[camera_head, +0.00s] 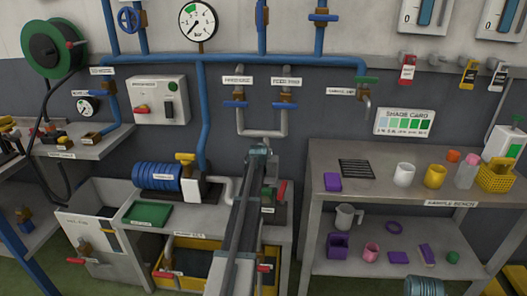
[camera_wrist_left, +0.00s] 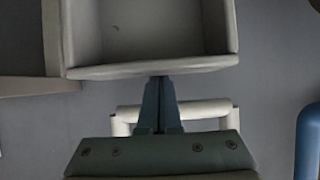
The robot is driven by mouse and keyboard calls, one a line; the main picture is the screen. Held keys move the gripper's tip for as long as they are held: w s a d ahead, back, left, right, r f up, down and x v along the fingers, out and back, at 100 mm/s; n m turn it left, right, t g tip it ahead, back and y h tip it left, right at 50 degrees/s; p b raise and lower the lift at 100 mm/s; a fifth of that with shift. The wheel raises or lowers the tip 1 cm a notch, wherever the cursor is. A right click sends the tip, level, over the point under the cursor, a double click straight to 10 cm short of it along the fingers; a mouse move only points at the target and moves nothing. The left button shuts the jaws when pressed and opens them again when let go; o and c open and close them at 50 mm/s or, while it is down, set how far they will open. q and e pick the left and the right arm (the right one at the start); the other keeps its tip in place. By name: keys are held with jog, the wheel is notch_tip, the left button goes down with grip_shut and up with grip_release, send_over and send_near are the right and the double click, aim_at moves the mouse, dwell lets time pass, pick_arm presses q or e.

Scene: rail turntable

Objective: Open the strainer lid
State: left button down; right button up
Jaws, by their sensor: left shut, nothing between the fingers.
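My left arm rises from the bottom middle of the head view, and its gripper (camera_head: 259,148) is in front of the grey U-shaped pipe (camera_head: 247,133). In the left wrist view the two fingers (camera_wrist_left: 159,90) are together with nothing between them. Their tips are by the rim of a pale grey open box (camera_wrist_left: 150,71); contact cannot be told. A pale pipe (camera_wrist_left: 205,109) passes behind the fingers. I cannot pick out the strainer lid for certain. A red handle (camera_head: 282,188) shows just right of my arm, which hides what is beside it. My right gripper is not in view.
A flat green panel (camera_head: 150,213) and a blue ribbed cylinder (camera_head: 155,176) are on the left bench. Blue-handled valves (camera_head: 284,105) hang above the U-pipe. The right bench (camera_head: 330,181) holds cups and a yellow basket (camera_head: 496,179). A dark gap separates the benches.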

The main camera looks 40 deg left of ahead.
pick_arm(q)
jog(key=shift+w+a+f, duration=0.3)
jog(key=shift+w+f, duration=0.1)
jog(key=shift+w, duration=0.1)
dwell(0.4)
jog(key=s+d+r+p, duration=0.1)
jog(key=s+r+p, duration=0.1)
jog(key=r+p, duration=0.4)
jog(key=s+d+r+p, duration=0.2)
jog(key=s+r+p, duration=0.1)
jog(key=r+p, duration=0.3)
jog(key=shift+s+d+r, duration=0.15)
jog(key=shift+s+r, duration=0.1)
jog(key=shift+s, duration=0.05)
